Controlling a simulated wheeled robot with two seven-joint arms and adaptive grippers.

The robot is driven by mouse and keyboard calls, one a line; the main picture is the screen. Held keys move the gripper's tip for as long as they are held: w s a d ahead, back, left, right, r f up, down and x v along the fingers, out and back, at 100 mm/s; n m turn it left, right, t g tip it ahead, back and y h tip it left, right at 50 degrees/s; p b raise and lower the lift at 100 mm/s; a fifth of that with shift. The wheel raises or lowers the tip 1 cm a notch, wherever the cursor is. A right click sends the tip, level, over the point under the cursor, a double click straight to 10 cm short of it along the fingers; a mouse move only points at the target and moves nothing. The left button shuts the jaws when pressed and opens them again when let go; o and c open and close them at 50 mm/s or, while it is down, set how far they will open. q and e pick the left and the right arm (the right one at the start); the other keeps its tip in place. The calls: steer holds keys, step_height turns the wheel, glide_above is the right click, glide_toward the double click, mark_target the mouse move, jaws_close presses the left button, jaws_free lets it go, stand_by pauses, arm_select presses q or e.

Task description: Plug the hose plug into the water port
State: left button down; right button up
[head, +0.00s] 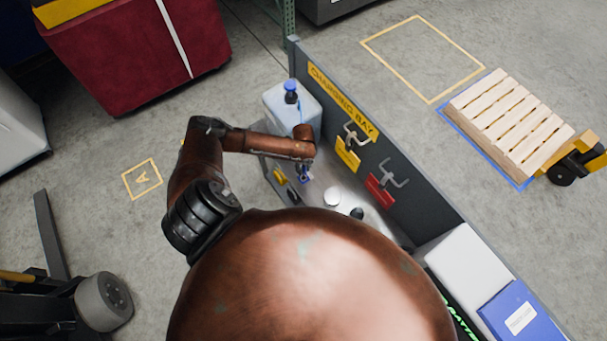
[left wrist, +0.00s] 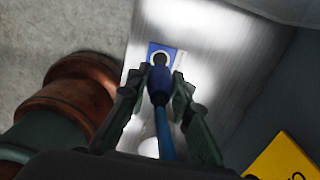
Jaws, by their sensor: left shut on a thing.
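The hose plug (left wrist: 159,82) is a dark blue cylinder with a lighter blue hose (left wrist: 165,135) running back from it toward the camera. My left gripper (left wrist: 158,88) is shut on the plug, with one finger on each side of it. The water port (left wrist: 160,58) is a dark round opening on a blue plate, just beyond the plug's tip in the left wrist view. The tip overlaps the port's near edge; I cannot tell whether they touch. In the head view my left gripper (head: 304,166) is over the grey bench, largely hidden by its arm. My right gripper is not in view.
A white jug (head: 279,103) with a blue cap stands at the bench's far end. The charging bay panel (head: 420,190) runs along the right, with a yellow tag (head: 347,155) and a red tag (head: 379,190) on hooks. A yellow switch (head: 280,176) sits left of my gripper.

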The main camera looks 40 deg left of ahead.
arm_select(q)
steer(key=shift+r+p, duration=2.45)
steer(key=shift+r, duration=0.45)
steer(key=shift+f, duration=0.1)
steer(key=shift+d, duration=0.25)
steer(key=s+d+r+n+b, duration=0.3)
steer(key=d+n+b, duration=0.4)
steer(key=n, duration=0.3)
steer(key=s+d+r+n+b, duration=0.4)
steer(key=d+r+n+b, duration=0.2)
steer(key=d+n, duration=0.3)
steer(key=shift+d+n+b, duration=0.35)
steer(key=shift+n+b, duration=0.1)
steer(key=shift+n, duration=0.65)
steer(key=shift+s+f, duration=0.1)
